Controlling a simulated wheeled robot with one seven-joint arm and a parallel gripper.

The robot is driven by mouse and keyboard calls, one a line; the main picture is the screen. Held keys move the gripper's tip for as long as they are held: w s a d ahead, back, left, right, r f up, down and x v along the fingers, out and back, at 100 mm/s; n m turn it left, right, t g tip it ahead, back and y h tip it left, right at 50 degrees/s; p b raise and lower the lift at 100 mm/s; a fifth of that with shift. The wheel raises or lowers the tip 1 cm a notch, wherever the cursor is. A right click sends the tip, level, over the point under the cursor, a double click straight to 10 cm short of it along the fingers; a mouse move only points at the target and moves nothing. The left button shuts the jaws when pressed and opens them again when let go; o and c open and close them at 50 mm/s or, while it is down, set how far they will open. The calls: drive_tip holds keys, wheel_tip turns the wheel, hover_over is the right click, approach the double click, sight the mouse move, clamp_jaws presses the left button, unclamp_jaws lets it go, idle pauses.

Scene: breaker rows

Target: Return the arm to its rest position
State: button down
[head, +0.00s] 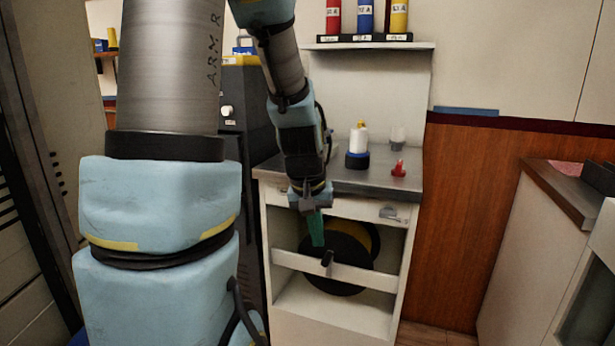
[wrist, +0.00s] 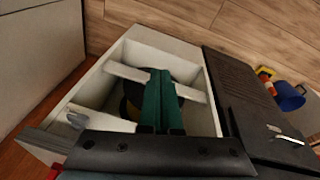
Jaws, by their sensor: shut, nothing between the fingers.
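My arm reaches down in the head view, and my gripper (head: 316,242) points downward in front of the small white cabinet (head: 340,308). Its green fingers lie together with nothing between them. In the wrist view my gripper (wrist: 161,78) also shows its two green fingers side by side, pointing over the cabinet's open shelf (wrist: 121,99). Behind the fingers in the head view is a dark round reel with a yellow part (head: 350,252), partly hidden by the fingers and a white crossbar. I cannot tell whether the fingertips touch the bar.
On the grey counter (head: 375,180) stand a white bottle (head: 358,138) and a small red object (head: 398,168). A shelf above holds red, blue and yellow cylinders (head: 365,18). A dark cabinet (head: 245,110) is at left, and another counter (head: 565,190) at right.

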drive_tip(key=s+a+y, duration=0.1)
drive_tip(key=s+a, duration=0.5)
drive_tip(key=a, duration=0.3)
wheel_tip(320, 180, up, 14)
drive_tip(key=p, duration=1.4)
drive_tip(key=shift+f, duration=0.25)
drive_tip(key=shift+d, duration=0.15)
